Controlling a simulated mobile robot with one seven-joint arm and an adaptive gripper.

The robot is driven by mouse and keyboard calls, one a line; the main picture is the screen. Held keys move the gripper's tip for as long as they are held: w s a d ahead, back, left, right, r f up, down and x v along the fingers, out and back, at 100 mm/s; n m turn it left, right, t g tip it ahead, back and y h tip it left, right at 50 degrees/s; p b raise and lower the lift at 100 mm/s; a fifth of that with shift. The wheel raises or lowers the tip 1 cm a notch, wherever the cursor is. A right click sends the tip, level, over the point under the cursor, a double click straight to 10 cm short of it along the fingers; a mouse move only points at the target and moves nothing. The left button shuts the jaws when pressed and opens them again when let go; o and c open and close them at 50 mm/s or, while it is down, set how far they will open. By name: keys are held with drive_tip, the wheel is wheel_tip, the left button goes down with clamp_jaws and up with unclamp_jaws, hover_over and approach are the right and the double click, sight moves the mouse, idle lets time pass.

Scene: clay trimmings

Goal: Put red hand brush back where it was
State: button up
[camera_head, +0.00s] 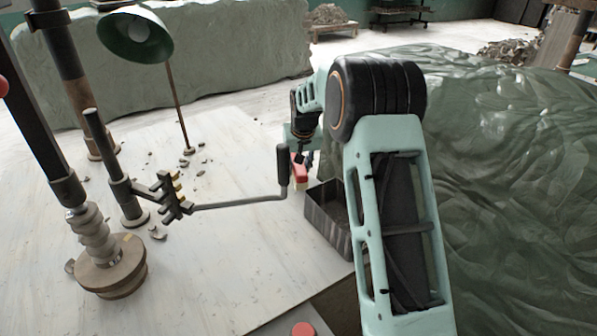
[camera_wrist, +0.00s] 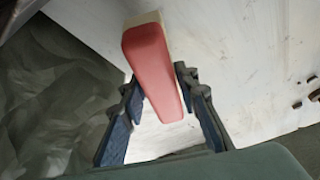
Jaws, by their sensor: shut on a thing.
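The red hand brush (camera_wrist: 152,62) has a red back and a pale edge at its far end. In the wrist view it lies between the two fingers of my gripper (camera_wrist: 160,112), which is shut on it. In the head view the brush (camera_head: 299,172) shows as a small red and pale piece below my wrist, near the metal tray's far end. My gripper (camera_head: 303,158) is mostly hidden there by the arm. Whether the brush touches the table is not clear.
A dark metal tray (camera_head: 328,222) stands on the pale table (camera_head: 230,260). A crank handle (camera_head: 283,168) on a rod is close left of the brush. A green lamp (camera_head: 136,36), a post and clay crumbs are farther left. Green sheeting (camera_head: 500,180) covers a mound at right.

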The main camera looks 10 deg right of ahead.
drive_tip(key=shift+f, duration=0.65)
drive_tip(key=shift+f, duration=0.15)
drive_tip(key=o, duration=1)
drive_tip(key=shift+r, duration=0.35)
drive_tip(key=p+v, duration=0.1)
drive_tip(key=v, duration=1)
drive_tip(key=shift+s+r, duration=0.3)
